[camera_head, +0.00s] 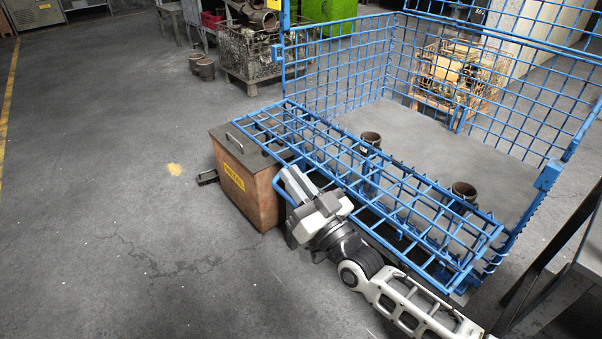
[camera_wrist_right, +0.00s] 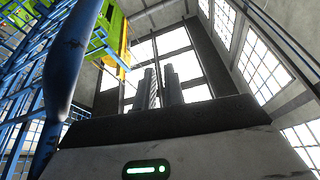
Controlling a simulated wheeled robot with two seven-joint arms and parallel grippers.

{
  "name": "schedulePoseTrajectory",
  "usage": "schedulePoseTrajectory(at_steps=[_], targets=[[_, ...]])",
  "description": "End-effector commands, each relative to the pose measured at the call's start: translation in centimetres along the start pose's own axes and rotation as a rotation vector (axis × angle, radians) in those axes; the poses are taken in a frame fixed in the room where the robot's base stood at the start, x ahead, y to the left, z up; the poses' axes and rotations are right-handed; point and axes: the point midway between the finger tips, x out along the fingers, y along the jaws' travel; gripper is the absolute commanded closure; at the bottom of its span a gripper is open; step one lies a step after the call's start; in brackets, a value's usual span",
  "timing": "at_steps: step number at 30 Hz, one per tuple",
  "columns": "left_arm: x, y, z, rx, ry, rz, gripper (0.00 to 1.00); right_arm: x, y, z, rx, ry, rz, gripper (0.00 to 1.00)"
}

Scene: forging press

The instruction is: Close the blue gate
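The blue gate (camera_head: 350,168) is the barred front panel of a blue mesh cage. It is swung down and lies roughly flat, sticking out from the cage front. My right gripper (camera_head: 293,183) is at the gate's outer edge, beside a blue bent bar near the brown box. In the right wrist view, my gripper's two fingers (camera_wrist_right: 160,88) stand close together with nothing visible between them. A thick blue bar (camera_wrist_right: 72,65) passes close by on the left of that view, beside the fingers. Whether it touches the gripper I cannot tell. My left gripper is out of view.
A brown metal box (camera_head: 250,190) stands under the gate's far left corner. Rusty cylinders (camera_head: 371,139) stand inside the cage (camera_head: 330,70). A metal table (camera_head: 575,270) is at the right. The floor on the left is clear.

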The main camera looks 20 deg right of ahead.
Motion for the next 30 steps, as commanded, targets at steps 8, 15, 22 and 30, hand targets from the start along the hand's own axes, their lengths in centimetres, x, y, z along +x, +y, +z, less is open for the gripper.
schedulePoseTrajectory(at_steps=[8,15,22,30], targets=[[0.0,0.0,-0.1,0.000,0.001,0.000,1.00,0.5,1.9,-0.9,-0.032,0.017,0.023,0.67],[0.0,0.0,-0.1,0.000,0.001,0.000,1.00,-0.8,0.7,0.0,-0.010,-0.002,0.006,0.67],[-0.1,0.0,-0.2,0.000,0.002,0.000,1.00,-2.7,1.0,0.1,-0.007,-0.007,0.009,0.67],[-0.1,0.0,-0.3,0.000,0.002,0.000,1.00,-4.7,1.2,0.2,-0.004,-0.008,0.011,0.67]])
